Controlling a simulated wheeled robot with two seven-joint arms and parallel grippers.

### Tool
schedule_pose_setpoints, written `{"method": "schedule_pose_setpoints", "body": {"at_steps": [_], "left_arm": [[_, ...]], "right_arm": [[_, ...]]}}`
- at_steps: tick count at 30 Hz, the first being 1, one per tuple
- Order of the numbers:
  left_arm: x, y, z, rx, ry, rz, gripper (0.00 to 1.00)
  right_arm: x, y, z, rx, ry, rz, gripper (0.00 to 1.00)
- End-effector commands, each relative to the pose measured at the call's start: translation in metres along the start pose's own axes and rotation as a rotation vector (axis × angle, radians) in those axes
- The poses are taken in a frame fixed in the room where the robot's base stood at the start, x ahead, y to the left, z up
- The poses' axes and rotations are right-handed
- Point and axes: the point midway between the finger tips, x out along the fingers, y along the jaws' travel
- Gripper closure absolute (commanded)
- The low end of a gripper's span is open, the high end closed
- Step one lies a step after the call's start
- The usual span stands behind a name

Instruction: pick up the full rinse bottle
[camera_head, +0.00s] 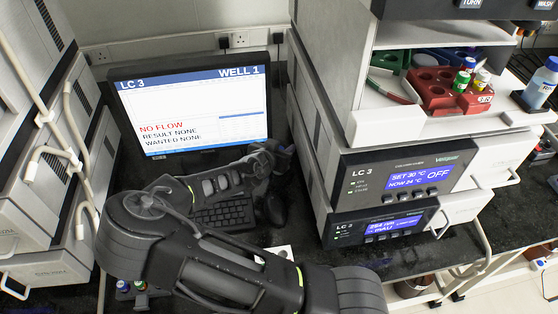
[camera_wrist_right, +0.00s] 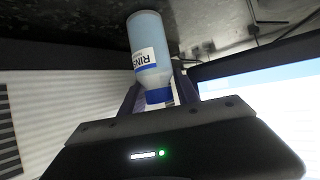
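A rinse bottle (camera_wrist_right: 150,45), pale blue with a white label reading RINS and a dark blue cap, shows upside down in the right wrist view. Its cap end lies between the fingers of my right gripper (camera_wrist_right: 158,95). A gap shows beside the cap at the right finger, so the gripper looks open. In the head view my right gripper (camera_head: 280,158) is beside the right instrument stack, and that bottle is hidden. Another bottle (camera_head: 541,86) with blue liquid and a label starting RI stands at the right edge, partly cut off. My left gripper is not in view.
The monitor (camera_head: 190,108) reads NO FLOW. Instrument stacks (camera_head: 405,182) flank the space on both sides. A red rack (camera_head: 440,95) with vials sits in the open right stack.

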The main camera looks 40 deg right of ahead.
Motion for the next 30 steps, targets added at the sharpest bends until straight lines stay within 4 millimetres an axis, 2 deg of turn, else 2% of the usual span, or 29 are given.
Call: {"method": "schedule_pose_setpoints", "body": {"at_steps": [12, 24, 30], "left_arm": [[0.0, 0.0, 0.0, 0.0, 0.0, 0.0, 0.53], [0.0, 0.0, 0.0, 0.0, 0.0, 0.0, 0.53], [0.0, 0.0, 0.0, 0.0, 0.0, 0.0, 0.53]], "right_arm": [[-0.0002, 0.0004, 0.0, 0.0, 0.0, 0.001, 0.63], [-0.0003, 0.0004, 0.0, 0.0, 0.0, 0.001, 0.96], [-0.0003, 0.0003, -0.0002, 0.001, 0.0, 0.001, 0.98]]}}
